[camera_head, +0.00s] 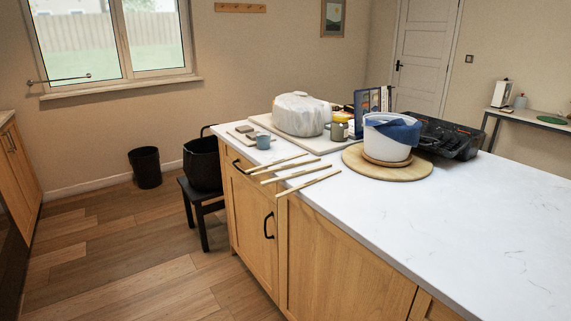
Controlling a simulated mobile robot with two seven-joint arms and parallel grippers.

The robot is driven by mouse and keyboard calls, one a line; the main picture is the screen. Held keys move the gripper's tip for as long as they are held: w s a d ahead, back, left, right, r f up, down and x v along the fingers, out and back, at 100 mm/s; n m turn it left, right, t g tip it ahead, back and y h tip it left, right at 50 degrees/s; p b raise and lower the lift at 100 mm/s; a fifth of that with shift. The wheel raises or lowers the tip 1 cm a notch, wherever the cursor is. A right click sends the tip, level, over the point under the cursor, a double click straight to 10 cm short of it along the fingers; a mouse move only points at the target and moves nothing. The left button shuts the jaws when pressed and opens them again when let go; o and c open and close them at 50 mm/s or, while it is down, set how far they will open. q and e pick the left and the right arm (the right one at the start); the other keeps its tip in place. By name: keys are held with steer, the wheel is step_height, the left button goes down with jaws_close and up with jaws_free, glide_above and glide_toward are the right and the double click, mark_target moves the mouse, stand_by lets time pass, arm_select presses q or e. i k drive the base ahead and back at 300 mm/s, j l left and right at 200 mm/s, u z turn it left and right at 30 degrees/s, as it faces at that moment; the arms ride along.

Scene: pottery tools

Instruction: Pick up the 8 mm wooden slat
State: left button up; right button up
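Several thin wooden slats lie side by side on the white countertop near its left edge, with their left ends sticking out past the edge. The nearest slat (309,183) is angled a little away from the others. A middle slat (297,174) and the farthest slat (277,163) lie behind it. I cannot tell from this view which one is 8 mm thick. Neither of my grippers is in view.
To the right, a white bucket with a blue cloth (388,145) stands on a round wooden board (414,173), near a black tray (452,138). The front right counter (450,220) is clear.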

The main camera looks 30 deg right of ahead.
mark_target(313, 181)
steer(key=i+j+z, duration=0.1)
steer(key=i+z, duration=0.15)
steer(key=i, duration=0.25)
steer(key=i+j+z, duration=0.25)
steer(key=i, duration=0.25)
steer(key=i+j+z, duration=0.15)
steer(key=i+z, duration=0.3)
steer(key=i+j+z, duration=0.2)
steer(key=z, duration=0.3)
steer(key=i+j+z, duration=0.25)
steer(key=j+z, duration=0.2)
steer(key=i+j+z, duration=0.15)
steer(key=j+z, duration=0.3)
steer(key=i+j+z, duration=0.1)
steer(key=j+z, duration=1.2)
steer(key=j, duration=0.25)
steer(key=k+j+z, duration=0.15)
steer(key=j+z, duration=0.2)
steer(key=j, duration=0.2)
